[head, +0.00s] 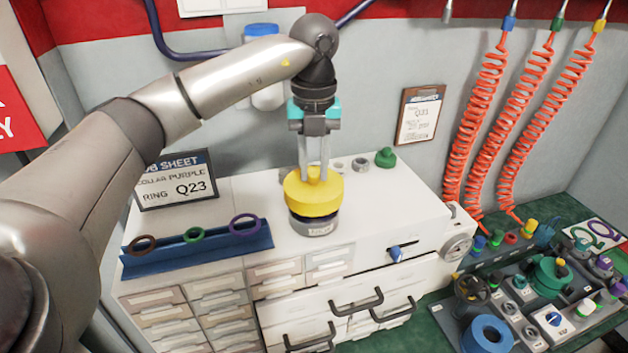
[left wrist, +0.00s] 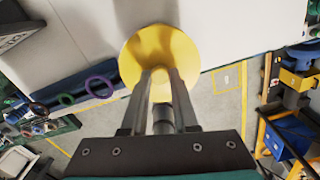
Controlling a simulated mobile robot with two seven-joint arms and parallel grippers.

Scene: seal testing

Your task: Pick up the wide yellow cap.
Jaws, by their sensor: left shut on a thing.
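The wide yellow cap (head: 313,196) is a broad round disc with a small knob on top. It sits over a grey labelled base (head: 314,225) on the white cabinet top. I cannot tell whether the cap touches the base or is just above it. My left gripper (head: 314,172) points straight down with its fingers shut on the cap's knob. In the left wrist view the cap (left wrist: 160,52) fills the space beyond the fingertips (left wrist: 161,78), and the base is hidden under it. My right gripper is not in view.
A blue rack (head: 197,254) with brown, green and purple rings lies left of the cap. A green knobbed part (head: 385,157) and a grey ring (head: 360,164) stand behind right. A green bench (head: 578,214) with fittings is at right. Orange coiled hoses (head: 476,125) hang above it.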

